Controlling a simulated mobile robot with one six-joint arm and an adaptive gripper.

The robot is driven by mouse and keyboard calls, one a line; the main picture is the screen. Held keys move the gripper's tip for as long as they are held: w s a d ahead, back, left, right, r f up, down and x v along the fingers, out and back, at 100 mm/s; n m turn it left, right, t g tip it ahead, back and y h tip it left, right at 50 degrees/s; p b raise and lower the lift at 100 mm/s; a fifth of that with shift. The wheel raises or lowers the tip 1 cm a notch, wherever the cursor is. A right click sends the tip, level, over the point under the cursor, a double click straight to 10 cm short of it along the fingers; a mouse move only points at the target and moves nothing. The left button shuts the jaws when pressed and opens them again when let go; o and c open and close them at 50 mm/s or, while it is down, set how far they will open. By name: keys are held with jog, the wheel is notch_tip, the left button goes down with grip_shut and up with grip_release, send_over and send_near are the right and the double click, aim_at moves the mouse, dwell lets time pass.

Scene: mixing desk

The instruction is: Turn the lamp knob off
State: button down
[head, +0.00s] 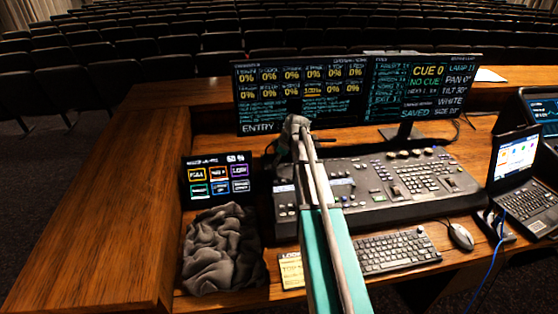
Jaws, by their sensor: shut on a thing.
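My arm reaches from the bottom edge up over the mixing desk (440,182). My gripper (283,152) shows only as a small dark part below the wrist, at the desk's far left end. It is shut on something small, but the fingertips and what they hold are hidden. I cannot make out a separate lamp knob, or which way one is turned. Several round knobs (403,154) sit along the desk's back right edge, apart from my gripper.
Two monitors (300,95) stand close behind my wrist. A small touch screen (218,178) and a crumpled grey cloth (222,247) lie left of my arm. A keyboard (398,251), mouse (460,236) and laptop (528,198) are on the right. Bare wood (95,215) lies far left.

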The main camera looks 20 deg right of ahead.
dwell(0.4)
jog(key=shift+c, duration=2.4)
grip_release()
